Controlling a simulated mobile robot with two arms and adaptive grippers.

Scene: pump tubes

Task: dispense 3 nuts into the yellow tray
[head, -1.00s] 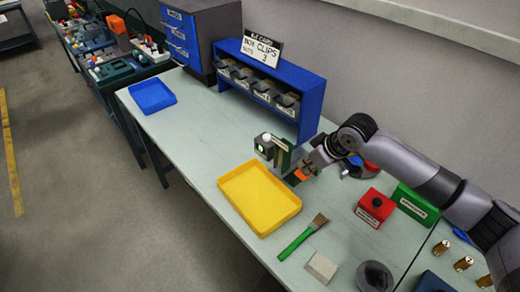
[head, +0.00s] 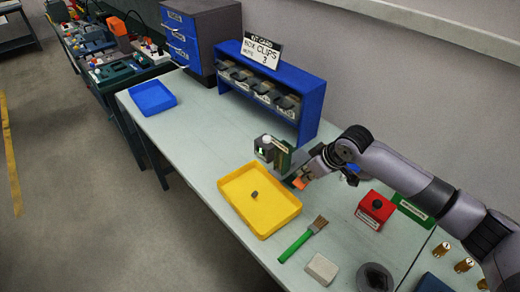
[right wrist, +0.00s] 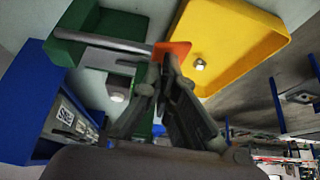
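The yellow tray (head: 232,184) lies on the bench and also shows in the right wrist view (right wrist: 262,28). One small dark nut (head: 254,195) lies in it; it looks pale in the wrist view (right wrist: 199,64). The dispenser (head: 279,153), dark green and grey, stands just behind the tray. Its lever ends in an orange tab (head: 300,183), also seen in the wrist view (right wrist: 172,50). My right gripper (head: 306,176) is at this tab, its fingertips (right wrist: 161,70) close together and seemingly touching it. My left gripper is not in view.
A blue rack of bins (head: 312,110) with a kit card (head: 261,51) stands behind. A green-handled brush (head: 303,240), a pale block (head: 321,269) and a red box with a black knob (head: 376,208) lie in front and right. The bench is clear around the blue tray (head: 152,97).

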